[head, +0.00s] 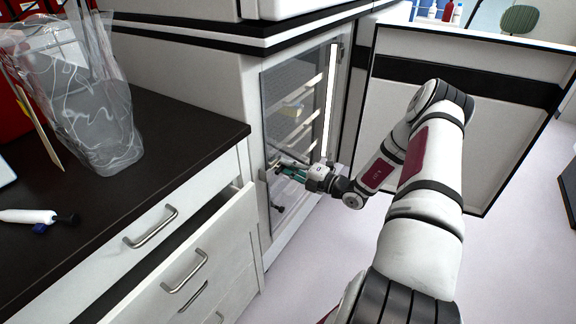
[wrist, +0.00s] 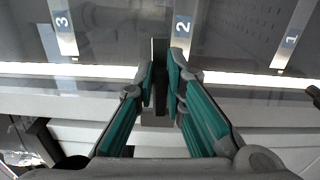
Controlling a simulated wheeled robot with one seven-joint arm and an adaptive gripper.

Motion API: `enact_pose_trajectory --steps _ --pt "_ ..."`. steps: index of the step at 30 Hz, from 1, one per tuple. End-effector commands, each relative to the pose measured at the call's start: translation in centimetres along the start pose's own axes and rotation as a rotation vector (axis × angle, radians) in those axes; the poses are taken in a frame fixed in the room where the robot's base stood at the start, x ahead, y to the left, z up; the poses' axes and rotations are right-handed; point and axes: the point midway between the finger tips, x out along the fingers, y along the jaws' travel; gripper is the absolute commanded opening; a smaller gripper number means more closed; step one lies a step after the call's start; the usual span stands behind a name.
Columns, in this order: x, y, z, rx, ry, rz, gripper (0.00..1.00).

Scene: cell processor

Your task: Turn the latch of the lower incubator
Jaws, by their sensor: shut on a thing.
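The lower incubator (head: 296,78) is at the centre of the head view, with a closed glass inner door and lit shelves behind it. My gripper (head: 282,168) reaches its left side, low on the glass door. In the wrist view, the teal fingers of my gripper (wrist: 162,82) are closed on the dark grey latch (wrist: 159,52), which stands upright between the fingertips. Most of the latch is hidden by the fingers in the head view. Numbered shelf labels (wrist: 183,28) show behind the glass.
A dark counter (head: 165,110) with a clear plastic bag (head: 95,110) is at left. A partly open drawer (head: 215,245) juts out below it.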

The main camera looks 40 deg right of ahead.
Motion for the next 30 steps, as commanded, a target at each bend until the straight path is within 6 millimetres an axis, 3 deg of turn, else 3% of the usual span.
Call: enact_pose_trajectory --steps 21,22,24,30 --pt "-0.03 -0.23 0.02 0.074 -0.001 -0.002 0.00" --pt "-0.03 -0.23 0.02 0.074 -0.001 -0.002 0.16" --pt "-0.03 -0.23 0.02 0.074 -0.001 -0.002 0.32" --pt "-0.01 -0.19 0.01 0.073 -0.001 -0.001 0.32"
